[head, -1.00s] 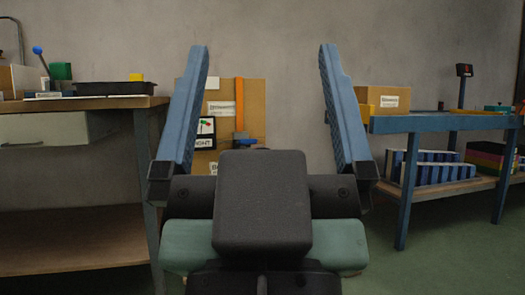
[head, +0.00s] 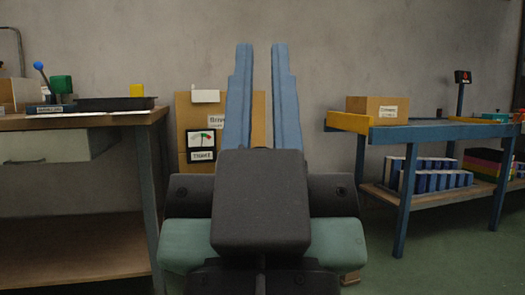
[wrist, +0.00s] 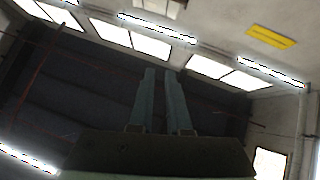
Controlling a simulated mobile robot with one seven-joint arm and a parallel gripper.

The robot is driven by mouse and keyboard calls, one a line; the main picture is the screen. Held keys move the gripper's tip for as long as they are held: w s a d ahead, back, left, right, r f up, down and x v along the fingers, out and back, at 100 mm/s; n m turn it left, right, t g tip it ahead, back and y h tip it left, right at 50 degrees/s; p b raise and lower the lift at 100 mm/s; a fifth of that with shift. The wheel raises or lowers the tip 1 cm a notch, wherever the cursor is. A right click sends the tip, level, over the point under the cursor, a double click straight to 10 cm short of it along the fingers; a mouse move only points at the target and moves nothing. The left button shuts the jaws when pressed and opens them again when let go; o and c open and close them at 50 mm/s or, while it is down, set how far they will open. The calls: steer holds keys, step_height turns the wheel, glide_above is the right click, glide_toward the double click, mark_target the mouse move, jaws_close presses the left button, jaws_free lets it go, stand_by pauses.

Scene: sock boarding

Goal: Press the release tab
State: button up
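My gripper (head: 261,50) is raised in the middle of the head view, its two blue fingers pointing up. The fingers are close together with a narrow gap and nothing between them. In the wrist view the same fingers (wrist: 160,74) stand nearly parallel, against a dark wall and bright windows. I cannot pick out a release tab in either view. A lever with a blue ball knob (head: 38,66) stands beside a green block (head: 61,85) on the left bench, well away from my gripper.
The wooden left bench (head: 110,118) also holds a black tray (head: 115,104) and a yellow block (head: 137,90). A brown board with a gauge sign (head: 202,146) is behind my fingers. A blue table (head: 440,132) bears a cardboard box (head: 377,108) at right. Green floor (head: 450,245) is clear.

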step_height(320, 180, up, 27)
steer(key=p, duration=2.4)
jaws_close()
steer(key=shift+f, duration=0.1)
